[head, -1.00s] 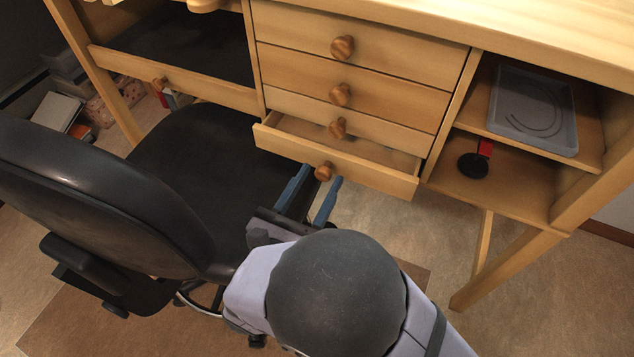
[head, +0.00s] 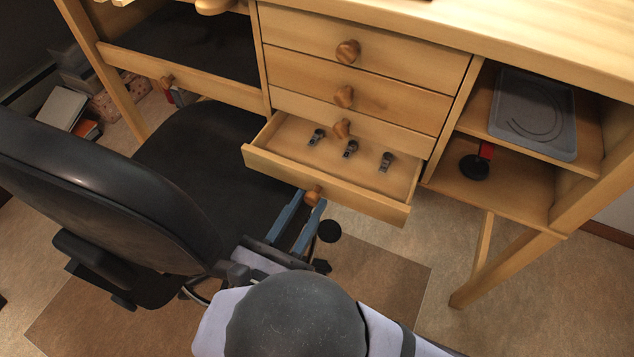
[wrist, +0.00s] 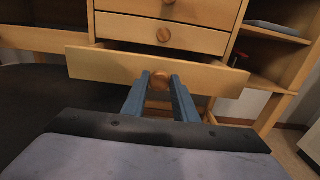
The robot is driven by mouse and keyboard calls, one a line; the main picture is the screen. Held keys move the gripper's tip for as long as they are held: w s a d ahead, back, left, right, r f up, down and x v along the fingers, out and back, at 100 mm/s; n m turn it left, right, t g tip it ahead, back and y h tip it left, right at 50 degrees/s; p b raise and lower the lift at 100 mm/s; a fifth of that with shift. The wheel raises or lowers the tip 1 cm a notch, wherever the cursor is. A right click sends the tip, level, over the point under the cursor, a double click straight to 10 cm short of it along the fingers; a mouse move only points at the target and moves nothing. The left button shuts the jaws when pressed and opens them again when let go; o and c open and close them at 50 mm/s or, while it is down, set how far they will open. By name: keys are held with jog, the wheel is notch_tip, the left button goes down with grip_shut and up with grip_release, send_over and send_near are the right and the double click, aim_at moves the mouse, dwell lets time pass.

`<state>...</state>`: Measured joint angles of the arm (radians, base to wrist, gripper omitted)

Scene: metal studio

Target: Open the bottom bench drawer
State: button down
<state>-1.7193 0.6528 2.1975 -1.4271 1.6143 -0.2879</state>
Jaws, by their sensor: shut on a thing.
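The bottom bench drawer (head: 290,180) is pulled partway out of the wooden bench in the head view. Three small dark metal items (head: 351,149) lie inside it. My gripper (head: 303,203) is in front of the drawer, its blue fingers on either side of the round wooden knob (head: 313,194). The gripper is shut on this knob. In the wrist view the drawer front (wrist: 110,66) spans the picture, and the knob (wrist: 160,80) shows between the fingertips.
A black office chair (head: 120,190) stands close on the left of the drawer and arm. The drawers above (head: 400,100) are shut. On the right, open shelves hold a grey tray (head: 535,115) and a red and black item (head: 475,166). Floor is free below the drawer's right side.

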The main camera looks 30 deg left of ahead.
jog(key=s, duration=0.3)
jog(key=shift+s+p, duration=0.25)
jog(key=shift+p, duration=0.05)
jog(key=c, duration=1.4)
grip_release()
jog(key=shift+c, duration=0.2)
jog(key=shift+w, duration=0.2)
